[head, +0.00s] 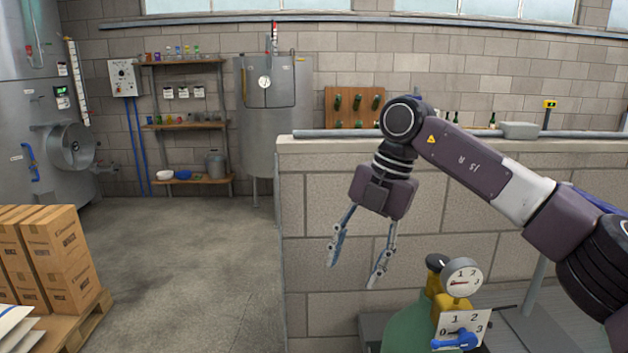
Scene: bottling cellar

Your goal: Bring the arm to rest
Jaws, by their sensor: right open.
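My right gripper (356,262) hangs at the end of my right arm, which comes in from the right edge. Its two fingers point down and stand apart, with nothing between them. It is in front of the low block wall, above and to the left of a green vessel (408,330) with a round gauge (462,278) on top. The fingers look clear of the gauge and vessel. My left gripper is not in view.
The block wall (320,225) with its capped top stands close behind my right gripper. A numbered plate with a blue lever (455,341) is below the gauge. Stacked cartons (60,262) sit on a pallet at left. The floor (190,270) between is clear.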

